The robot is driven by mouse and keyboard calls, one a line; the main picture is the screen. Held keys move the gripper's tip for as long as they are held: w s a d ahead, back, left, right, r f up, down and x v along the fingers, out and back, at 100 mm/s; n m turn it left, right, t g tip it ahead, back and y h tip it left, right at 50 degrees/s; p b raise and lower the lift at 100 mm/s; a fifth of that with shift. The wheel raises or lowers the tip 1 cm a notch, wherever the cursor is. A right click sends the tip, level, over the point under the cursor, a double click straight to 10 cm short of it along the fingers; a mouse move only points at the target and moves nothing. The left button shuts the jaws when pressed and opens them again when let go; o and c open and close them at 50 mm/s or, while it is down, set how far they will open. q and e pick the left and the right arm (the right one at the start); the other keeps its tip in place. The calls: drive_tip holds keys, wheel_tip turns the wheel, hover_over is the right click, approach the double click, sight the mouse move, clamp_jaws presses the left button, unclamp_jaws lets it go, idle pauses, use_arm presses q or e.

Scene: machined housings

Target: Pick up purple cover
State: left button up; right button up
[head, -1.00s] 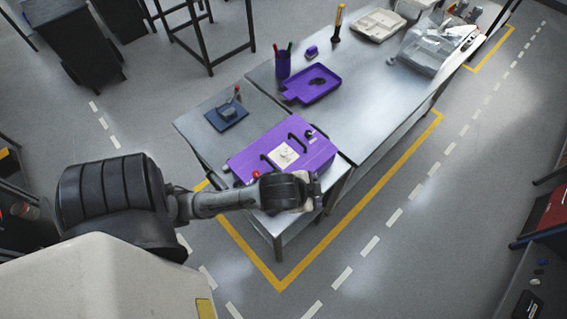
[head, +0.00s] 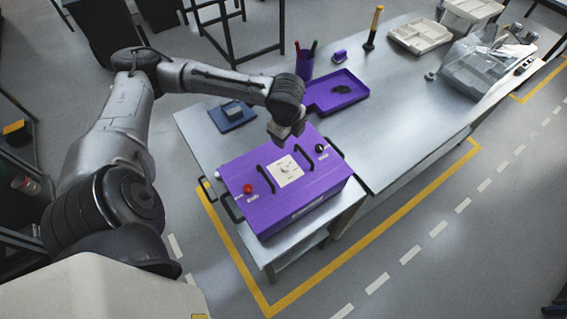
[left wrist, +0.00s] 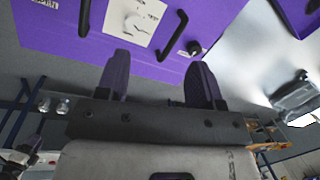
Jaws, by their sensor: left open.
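The purple cover (head: 312,195) is a box-like housing lid on the near end of the metal table. It has two black handles, a white label plate with a knob, a red button and a black knob on top. It also shows across the top of the left wrist view (left wrist: 75,48). My left gripper (head: 284,138) hangs above the cover's far edge, apart from the handles. In the left wrist view its two fingers (left wrist: 158,78) are spread with nothing between them. My right gripper is in neither view.
A blue pad (head: 232,116) with a small block lies left of the gripper. Behind are a purple tray (head: 352,93), a purple pen cup (head: 304,65) and a standing yellow-and-black tool (head: 373,28). A clear bin (head: 470,68) stands farther right. The table's right middle is clear.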

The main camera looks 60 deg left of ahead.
sight(285, 166)
use_arm(q)
drive_tip(key=f+m, duration=0.1)
drive_tip(key=f, duration=0.3)
drive_tip(key=d+f+m+h, duration=0.1)
drive_tip(key=f, duration=0.4)
drive_tip(key=s+d+f+m+g+b, duration=0.1)
drive_tip(key=f, duration=0.4)
drive_tip(key=shift+s+f+m+h, duration=0.1)
drive_tip(key=shift+m+h, duration=0.2)
clamp_jaws()
idle(0.6)
